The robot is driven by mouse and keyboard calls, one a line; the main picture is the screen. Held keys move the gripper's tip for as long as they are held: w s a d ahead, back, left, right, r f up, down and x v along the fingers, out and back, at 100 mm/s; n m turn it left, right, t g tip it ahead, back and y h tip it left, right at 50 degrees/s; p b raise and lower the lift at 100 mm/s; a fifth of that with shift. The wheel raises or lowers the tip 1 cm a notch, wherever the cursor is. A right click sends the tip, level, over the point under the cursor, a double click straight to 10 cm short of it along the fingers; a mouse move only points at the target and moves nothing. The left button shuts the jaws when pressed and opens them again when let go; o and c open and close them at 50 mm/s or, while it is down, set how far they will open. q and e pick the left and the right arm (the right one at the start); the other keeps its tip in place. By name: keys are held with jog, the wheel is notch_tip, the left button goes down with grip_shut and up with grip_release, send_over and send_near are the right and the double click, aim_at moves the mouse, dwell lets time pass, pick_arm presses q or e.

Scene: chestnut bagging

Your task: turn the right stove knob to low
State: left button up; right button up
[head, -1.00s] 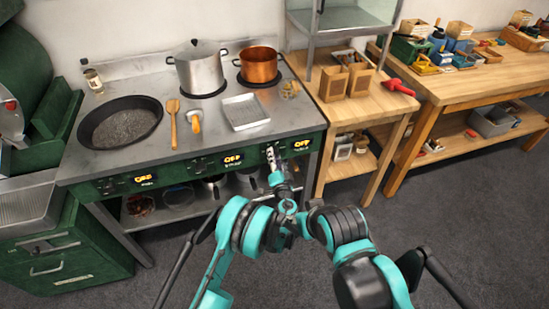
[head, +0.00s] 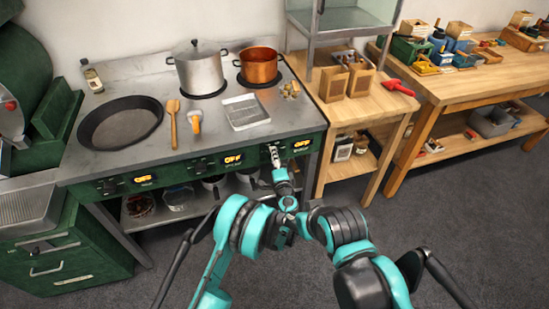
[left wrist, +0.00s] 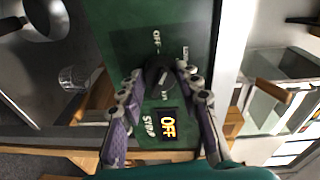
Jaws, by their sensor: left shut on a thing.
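The right stove knob (left wrist: 157,73) is a dark round knob on the green front panel, close up in the left wrist view. My left gripper (left wrist: 160,80) is shut on it, with a fingertip on each side. Its lit display (left wrist: 168,129) reads OFF in orange. The knob's exact pointing is hard to tell. In the head view my left gripper (head: 276,161) reaches the right end of the stove front, below the right display (head: 302,144). The fingers largely hide the knob there. My right gripper is not in view.
The stove top holds a black pan (head: 120,123), a steel pot (head: 200,69), a copper pot (head: 259,66), a wooden spoon (head: 173,122) and a metal tray (head: 246,111). Two other displays also read OFF. A wooden workbench (head: 480,78) stands at right.

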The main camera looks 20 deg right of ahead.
pick_arm(q)
jog(key=m, duration=0.5)
jog(key=shift+d+r+m+g+y, duration=0.1)
jog(key=shift+r+m+g+y, duration=0.05)
jog(key=shift+m+g+y, duration=0.15)
dwell(0.4)
jog(key=o, duration=1.2)
jog(key=shift+c, duration=0.2)
